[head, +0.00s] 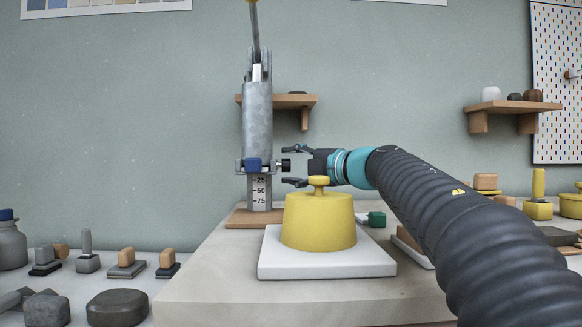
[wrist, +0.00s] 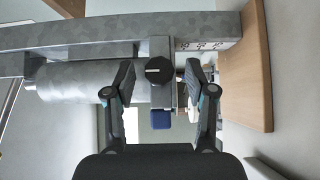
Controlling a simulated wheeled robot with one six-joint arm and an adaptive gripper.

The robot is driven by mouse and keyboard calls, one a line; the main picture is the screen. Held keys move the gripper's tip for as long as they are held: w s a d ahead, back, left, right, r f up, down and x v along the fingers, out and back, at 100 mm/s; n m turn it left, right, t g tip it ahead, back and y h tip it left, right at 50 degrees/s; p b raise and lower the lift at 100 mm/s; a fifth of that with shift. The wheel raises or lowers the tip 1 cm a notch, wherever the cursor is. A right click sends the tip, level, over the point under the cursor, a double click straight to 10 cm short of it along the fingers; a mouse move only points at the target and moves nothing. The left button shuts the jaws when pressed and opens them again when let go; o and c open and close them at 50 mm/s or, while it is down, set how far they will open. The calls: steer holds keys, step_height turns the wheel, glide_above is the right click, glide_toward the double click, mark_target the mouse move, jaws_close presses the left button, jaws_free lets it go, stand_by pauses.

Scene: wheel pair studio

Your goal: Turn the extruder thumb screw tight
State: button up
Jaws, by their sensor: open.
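The extruder (head: 257,115) is a grey metal cylinder on an upright stand, with a lever on top and a scale marked 25, 50, 75. Its thumb screw (head: 286,165) is a small black knob on the right of the collar. In the wrist view the thumb screw (wrist: 159,70) faces me, with a pale mark lying level across it. My gripper (head: 291,166) is open around the knob, one finger above and one below in the head view. In the wrist view the fingers stand on either side of the knob, with a gap at each side.
A yellow lidded pot (head: 318,222) on a white slab (head: 327,262) stands just in front of the extruder, below my gripper. A blue block (head: 252,165) sits on the collar. A small green object (head: 376,219) lies right of the pot. Stamps and stones stand at the left.

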steer(key=shift+w+a, duration=0.2)
jaws_close()
steer(key=shift+r+p, duration=0.15)
steer(key=shift+p, duration=0.35)
